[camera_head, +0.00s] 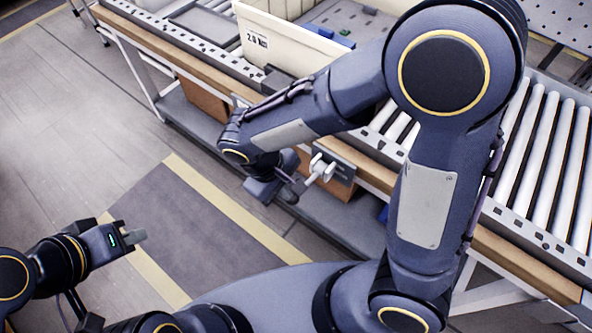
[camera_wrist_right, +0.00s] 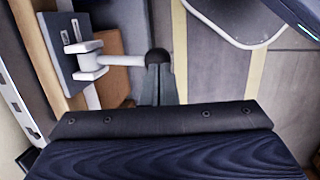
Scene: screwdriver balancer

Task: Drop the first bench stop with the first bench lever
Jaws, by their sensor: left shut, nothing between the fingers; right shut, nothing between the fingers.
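The bench lever is a pale rod and hub (camera_head: 320,169) on a dark plate (camera_head: 345,172) on the bench's front side. In the right wrist view the lever's rod (camera_wrist_right: 122,60) runs sideways from the plate (camera_wrist_right: 60,55) to a dark round knob (camera_wrist_right: 158,56). My right gripper (camera_wrist_right: 158,68) is shut and empty, its fingertips right at the knob; touching or just apart, I cannot tell. In the head view the right gripper (camera_head: 285,188) is partly hidden by its own wrist. My left gripper (camera_head: 142,236) is shut and empty, away over the floor. I cannot make out the bench stop.
A cream crate (camera_head: 262,45) labelled 2.0 Nm stands on the roller bench, with blue and green pieces behind its front wall. Rollers (camera_head: 545,150) are bare at right. The bench's wooden edge (camera_head: 520,262) runs close by my right arm. The floor mat (camera_head: 200,225) is clear.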

